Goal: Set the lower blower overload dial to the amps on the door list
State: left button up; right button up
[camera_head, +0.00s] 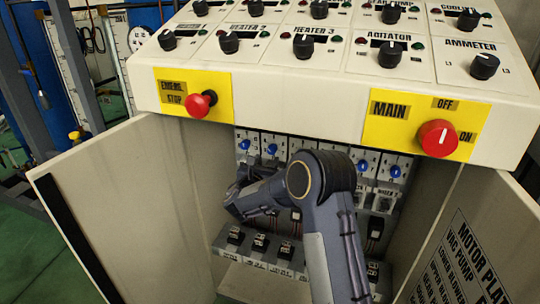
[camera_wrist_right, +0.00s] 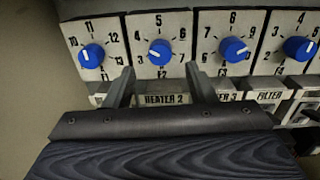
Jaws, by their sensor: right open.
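Blue dials with white pointers sit in a row inside the open cabinet. The wrist view shows a leftmost dial (camera_wrist_right: 91,56) with a scale around 10 to 13, a second dial (camera_wrist_right: 160,52), a third dial (camera_wrist_right: 233,49) and a fourth dial (camera_wrist_right: 300,48). I cannot tell which is the lower blower's. In the head view my right arm hides the middle of the row. The door list (camera_head: 462,262) is on the right door; its amps are cut off.
The console above carries black knobs, a red emergency stop (camera_head: 199,104) and a red main switch (camera_head: 437,138). The left door (camera_head: 120,205) stands open. Several black devices (camera_head: 260,243) line the cabinet's lower row. Labels (camera_wrist_right: 167,99) lie below the dials.

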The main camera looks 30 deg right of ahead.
aim_at(271, 152)
jog(key=p+x, duration=0.1)
jog(key=x, duration=0.4)
jog(key=c, duration=1)
